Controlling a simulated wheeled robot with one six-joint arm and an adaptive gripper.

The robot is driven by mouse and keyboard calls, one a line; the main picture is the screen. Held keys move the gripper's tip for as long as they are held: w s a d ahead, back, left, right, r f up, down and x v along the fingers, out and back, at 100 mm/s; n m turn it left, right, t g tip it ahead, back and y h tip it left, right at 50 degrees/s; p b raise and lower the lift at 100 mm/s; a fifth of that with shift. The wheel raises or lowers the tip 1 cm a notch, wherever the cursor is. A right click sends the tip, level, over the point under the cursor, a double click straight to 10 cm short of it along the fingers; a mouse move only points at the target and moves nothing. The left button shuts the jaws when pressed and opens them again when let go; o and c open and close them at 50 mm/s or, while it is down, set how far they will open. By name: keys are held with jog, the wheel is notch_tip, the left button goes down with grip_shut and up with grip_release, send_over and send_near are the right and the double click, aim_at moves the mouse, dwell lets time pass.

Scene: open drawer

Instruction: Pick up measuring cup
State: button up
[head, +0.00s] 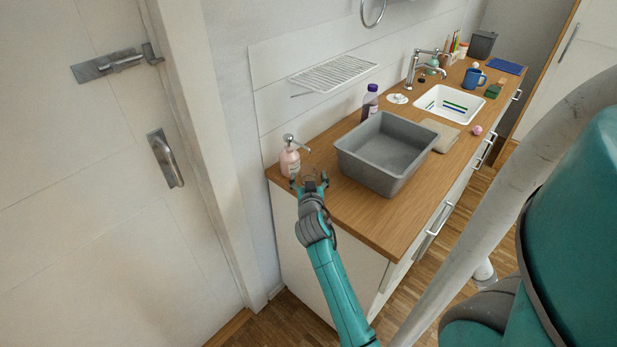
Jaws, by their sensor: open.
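My gripper (309,181) is open at the near left end of the wooden counter, its two fingers spread apart. A small, faint, see-through shape (309,175) shows at the fingertips; it may be a clear measuring cup, but it is too small to tell for sure. I cannot tell whether the fingers touch it. No other thing in view is clearly a measuring cup. A pink soap dispenser (290,160) stands upright just behind and left of the fingers.
A grey basin (363,173) stands close on the right. Behind it are a purple bottle (370,102), a folded cloth (440,136), a white sink (468,117) and a blue mug (474,79). The wooden counter (375,226) is bare along its near front edge.

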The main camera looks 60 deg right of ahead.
jog(key=shift+w+d, duration=0.15)
jog(key=shift+d, duration=0.1)
jog(key=c, duration=1)
